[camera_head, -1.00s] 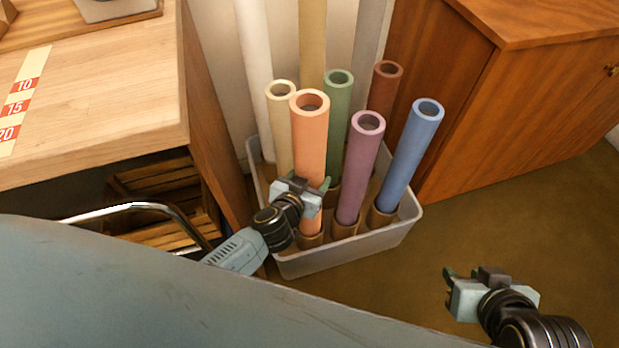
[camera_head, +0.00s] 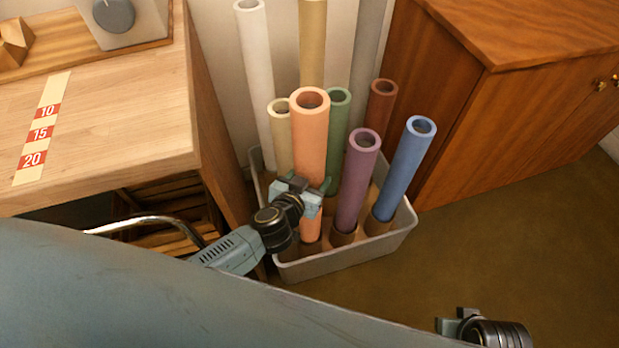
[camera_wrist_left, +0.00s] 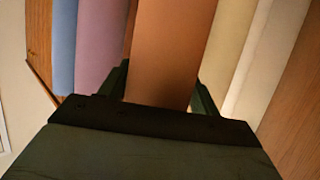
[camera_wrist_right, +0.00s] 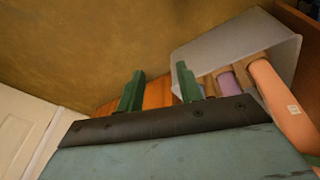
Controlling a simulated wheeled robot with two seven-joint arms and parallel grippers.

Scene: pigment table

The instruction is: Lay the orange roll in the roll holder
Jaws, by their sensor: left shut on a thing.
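The orange roll (camera_head: 309,140) stands upright among other rolls in a pale bin (camera_head: 345,257). My left gripper (camera_head: 308,186) is shut on the orange roll at its lower half, with one finger on each side. The left wrist view shows the roll (camera_wrist_left: 172,50) between the fingers. The roll's lower end is close to its brown socket; I cannot tell whether it is clear of it. My right gripper (camera_head: 455,322) is low at the right, away from the bin; its fingers are apart and empty in the right wrist view (camera_wrist_right: 160,88). I cannot make out the roll holder.
Purple (camera_head: 355,180), blue (camera_head: 405,170), green (camera_head: 337,120) and cream (camera_head: 281,135) rolls stand close around the orange one. A wooden table (camera_head: 120,130) is at the left and a wooden cabinet (camera_head: 480,130) at the right. The floor (camera_head: 510,240) at right is clear.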

